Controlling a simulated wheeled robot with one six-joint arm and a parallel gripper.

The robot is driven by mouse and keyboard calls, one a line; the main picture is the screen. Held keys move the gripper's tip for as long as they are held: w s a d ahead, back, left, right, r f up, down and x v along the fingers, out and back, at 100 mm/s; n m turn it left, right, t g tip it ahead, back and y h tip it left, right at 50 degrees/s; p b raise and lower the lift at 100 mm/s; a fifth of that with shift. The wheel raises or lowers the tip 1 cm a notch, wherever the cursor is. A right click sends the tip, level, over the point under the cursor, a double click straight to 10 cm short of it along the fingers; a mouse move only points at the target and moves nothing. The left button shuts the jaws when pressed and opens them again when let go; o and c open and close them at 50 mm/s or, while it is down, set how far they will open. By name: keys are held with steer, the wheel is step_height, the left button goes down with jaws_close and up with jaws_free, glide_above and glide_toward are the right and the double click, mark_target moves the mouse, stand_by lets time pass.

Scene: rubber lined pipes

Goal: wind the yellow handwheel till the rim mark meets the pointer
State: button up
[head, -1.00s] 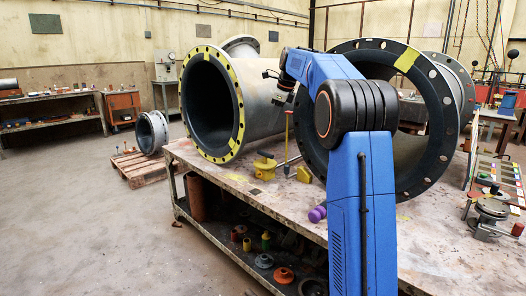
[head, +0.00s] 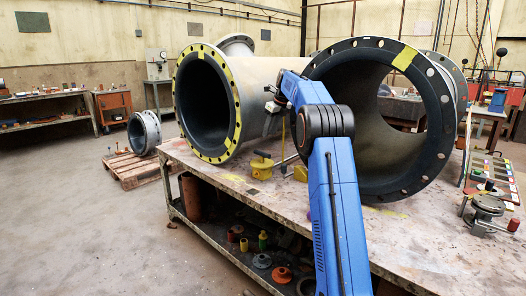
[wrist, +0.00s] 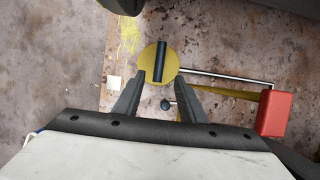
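The yellow handwheel (head: 261,164) sits low on the workbench, in front of the gap between the two big pipe flanges. In the wrist view it is a yellow disc (wrist: 148,66) seen from above, with a dark bar across it and a small notch at its lower left. My gripper (wrist: 161,80) is open and empty; its fingertips appear on either side of the disc's lower edge. In the head view my gripper (head: 271,98) is above the handwheel, apart from it. I cannot make out the rim mark or the pointer for certain.
A thin metal rod (wrist: 230,77) runs right from the disc. A red block (wrist: 274,113) stands close at the right. Large flanged pipes (head: 233,120) (head: 440,130) rise behind and right. The bench top (head: 225,175) is clear at the front left.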

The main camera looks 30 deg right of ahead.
mark_target(262, 152)
steer(key=x, duration=1.2)
steer(key=shift+s+f, duration=0.1)
steer(key=shift+c, duration=0.7)
jaws_close()
